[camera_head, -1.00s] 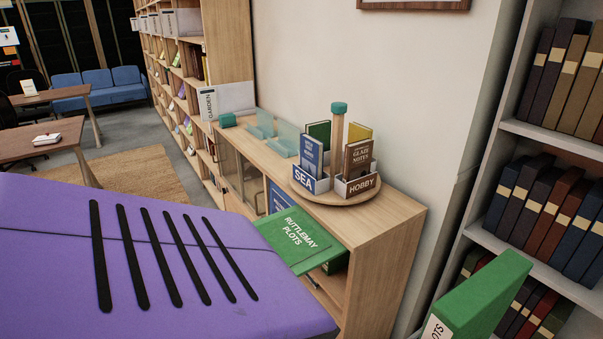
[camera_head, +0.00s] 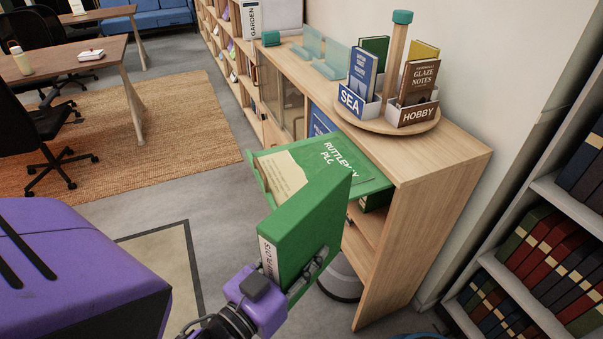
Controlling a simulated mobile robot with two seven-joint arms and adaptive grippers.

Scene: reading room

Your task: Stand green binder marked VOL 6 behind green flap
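A green binder (camera_head: 310,222) is upright and slightly tilted in the middle of the head view. Its white spine label ends in "PLOTS"; I cannot read a volume number. My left gripper (camera_head: 313,269) is shut on its lower edge. The open bay under the flap is partly visible, with something green inside. My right gripper is not in view.
A round turntable (camera_head: 387,119) with SEA and HOBBY book boxes stands on the cabinet top. Teal bookends (camera_head: 326,62) are behind it. A bookcase (camera_head: 545,190) stands at the right. Open floor (camera_head: 225,215) lies left of the cabinet.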

